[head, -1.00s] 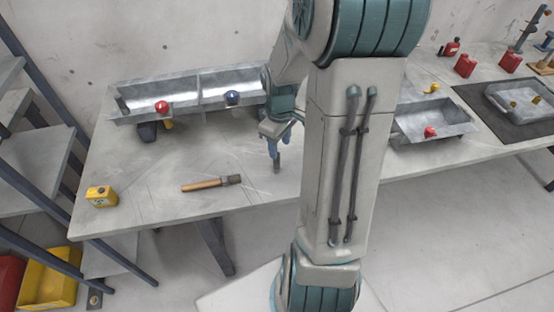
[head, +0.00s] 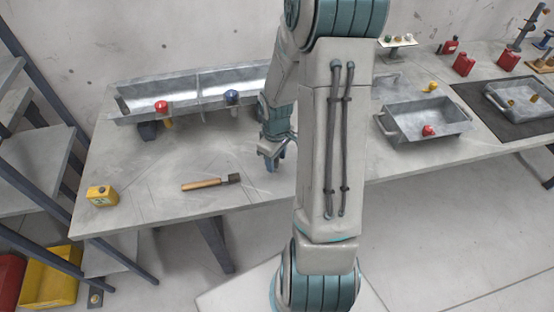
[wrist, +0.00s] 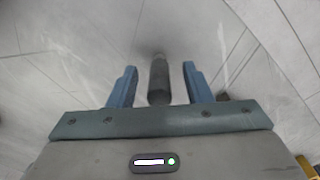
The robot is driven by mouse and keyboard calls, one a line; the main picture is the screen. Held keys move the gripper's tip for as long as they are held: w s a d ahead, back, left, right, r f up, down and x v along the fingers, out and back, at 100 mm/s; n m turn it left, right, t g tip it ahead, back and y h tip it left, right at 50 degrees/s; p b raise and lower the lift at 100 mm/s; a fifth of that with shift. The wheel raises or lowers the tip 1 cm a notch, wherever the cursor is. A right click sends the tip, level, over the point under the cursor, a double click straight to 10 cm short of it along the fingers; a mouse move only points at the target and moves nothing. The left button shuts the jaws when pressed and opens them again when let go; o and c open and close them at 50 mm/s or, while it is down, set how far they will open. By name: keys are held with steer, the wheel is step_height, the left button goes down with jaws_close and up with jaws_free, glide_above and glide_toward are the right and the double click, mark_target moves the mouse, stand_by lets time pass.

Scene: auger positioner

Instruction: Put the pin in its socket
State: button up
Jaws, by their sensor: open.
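My gripper (head: 271,163) is low over the left table, right of the hammer. In the wrist view its two blue fingers (wrist: 160,68) are open on either side of a dark grey cylinder, likely the pin (wrist: 158,82). Gaps show between the cylinder and both fingers. In the head view I cannot make out this cylinder clearly at the gripper. I cannot identify the socket in either view.
Behind is a divided metal trough (head: 185,112) with red and blue knobs in front. A metal tray (head: 425,122) holds a red object. Bare tabletop lies around the gripper.

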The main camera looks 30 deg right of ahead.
jaws_close()
steer(key=shift+r, duration=0.1)
